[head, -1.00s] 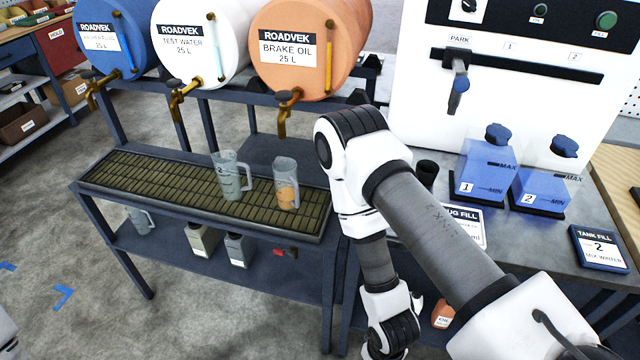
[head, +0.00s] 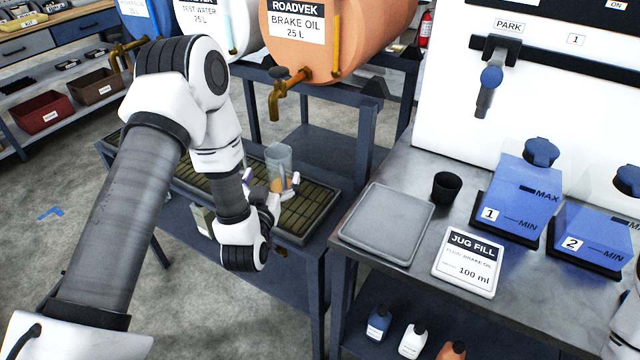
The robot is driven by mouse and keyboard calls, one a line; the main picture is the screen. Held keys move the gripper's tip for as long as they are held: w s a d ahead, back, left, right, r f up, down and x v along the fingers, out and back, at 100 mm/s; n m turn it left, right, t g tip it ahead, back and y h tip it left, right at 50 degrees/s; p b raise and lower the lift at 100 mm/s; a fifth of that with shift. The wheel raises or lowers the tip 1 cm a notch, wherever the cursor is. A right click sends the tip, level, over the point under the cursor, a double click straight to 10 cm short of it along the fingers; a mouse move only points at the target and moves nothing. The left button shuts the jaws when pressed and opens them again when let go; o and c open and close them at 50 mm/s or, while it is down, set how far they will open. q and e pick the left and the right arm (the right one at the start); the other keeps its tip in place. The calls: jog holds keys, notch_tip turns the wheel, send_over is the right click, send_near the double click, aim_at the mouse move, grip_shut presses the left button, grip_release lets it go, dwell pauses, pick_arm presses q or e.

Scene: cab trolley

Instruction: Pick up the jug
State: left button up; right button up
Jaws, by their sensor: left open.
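A clear jug (head: 279,160) with some orange liquid low inside stands upright on the slatted drip tray (head: 316,203), below the brake oil barrel's tap. My left gripper (head: 276,193) is open at the near side of this jug, low down. One finger shows left of the jug and one in front of its right side. My arm and the fingers cover part of the jug, and I cannot tell whether they touch it. My right gripper is not in view.
The orange brake oil barrel (head: 340,40) and its brass tap (head: 285,90) hang above the jug. Right of the stand, a bench holds a grey square mat (head: 387,222), a jug fill card (head: 468,262), a black cup (head: 446,186) and blue tanks (head: 520,195). The mat is bare.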

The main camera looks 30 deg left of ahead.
aim_at(275, 161)
pick_arm(q)
jog(key=w+a, duration=0.1)
jog(key=w+p, duration=0.1)
jog(key=shift+w+a+r, duration=0.3)
jog(key=shift+a, duration=0.05)
jog(key=p+x, duration=0.1)
jog(key=x, duration=0.3)
jog(key=shift+w+d+p, duration=0.15)
jog(key=shift+w+p, duration=0.05)
jog(key=shift+p, duration=0.15)
jog(key=shift+w, duration=0.25)
jog(key=shift+s+a+f, duration=0.1)
jog(key=shift+a, duration=0.15)
jog(key=shift+d, duration=0.1)
jog(key=c, duration=1.7)
jog(key=shift+c, duration=0.7)
